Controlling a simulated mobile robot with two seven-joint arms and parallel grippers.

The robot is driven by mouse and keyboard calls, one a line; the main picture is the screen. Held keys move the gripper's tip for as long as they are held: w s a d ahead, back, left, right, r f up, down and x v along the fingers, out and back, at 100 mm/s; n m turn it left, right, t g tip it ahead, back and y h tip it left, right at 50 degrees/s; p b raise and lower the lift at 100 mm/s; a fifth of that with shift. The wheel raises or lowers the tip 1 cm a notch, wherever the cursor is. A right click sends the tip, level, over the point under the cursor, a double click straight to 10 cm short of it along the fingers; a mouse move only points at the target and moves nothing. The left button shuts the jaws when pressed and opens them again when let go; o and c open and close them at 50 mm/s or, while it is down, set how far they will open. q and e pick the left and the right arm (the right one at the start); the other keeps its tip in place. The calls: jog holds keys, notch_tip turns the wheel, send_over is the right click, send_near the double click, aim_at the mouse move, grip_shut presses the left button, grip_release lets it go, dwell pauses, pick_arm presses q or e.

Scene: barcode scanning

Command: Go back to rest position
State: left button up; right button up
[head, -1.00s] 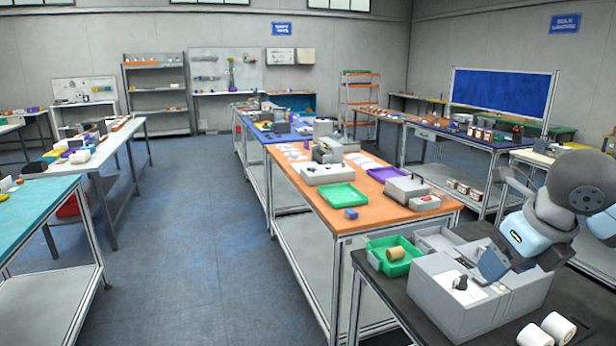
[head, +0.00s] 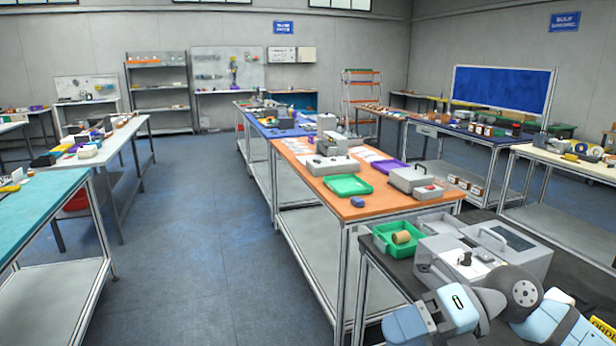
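My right arm comes in from the lower right, in front of a grey box-shaped machine (head: 530,262) on the dark table. Its hand end, my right gripper (head: 408,326), points left at the bottom edge over the table's near side. I cannot make out its fingers or anything held in them. My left gripper is not in view. A small black object (head: 465,258) sits on top of the machine. A green tray (head: 384,231) with a brown roll (head: 402,237) stands left of the machine.
An orange-topped table (head: 385,207) behind holds a green tray (head: 347,185), a small blue block (head: 357,202) and grey devices. A teal table (head: 45,205) stands at the left. The floor aisle (head: 190,250) between the tables is clear.

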jog(key=w+d+f+m+t+h+b, duration=0.1)
jog(key=d+f+m+t+h+b, duration=0.15)
jog(key=f+m+t, duration=1.1)
jog(key=w+d+f+m+t+h+b, duration=0.1)
jog(key=d+f+m+t+h+b, duration=0.15)
jog(key=f+m+t, duration=1.05)
pick_arm(q)
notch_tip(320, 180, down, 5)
jog(key=b, duration=0.2)
pick_arm(e)
jog(key=s+d+f+m+g+h, duration=0.1)
jog(key=s+f+m+g+h, duration=0.2)
jog(key=s+f+m+g, duration=0.5)
jog(key=s+f+m+g+h, duration=0.35)
jog(key=s+f+g, duration=0.3)
jog(key=f, duration=0.35)
pick_arm(q)
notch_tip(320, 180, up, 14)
jog(key=p, duration=1.8)
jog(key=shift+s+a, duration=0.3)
pick_arm(e)
notch_tip(320, 180, up, 15)
jog(key=d, duration=0.1)
jog(key=shift+w+d, duration=0.15)
jog(key=shift+w, duration=0.1)
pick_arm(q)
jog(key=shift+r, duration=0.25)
pick_arm(e)
jog(key=shift+y, duration=0.25)
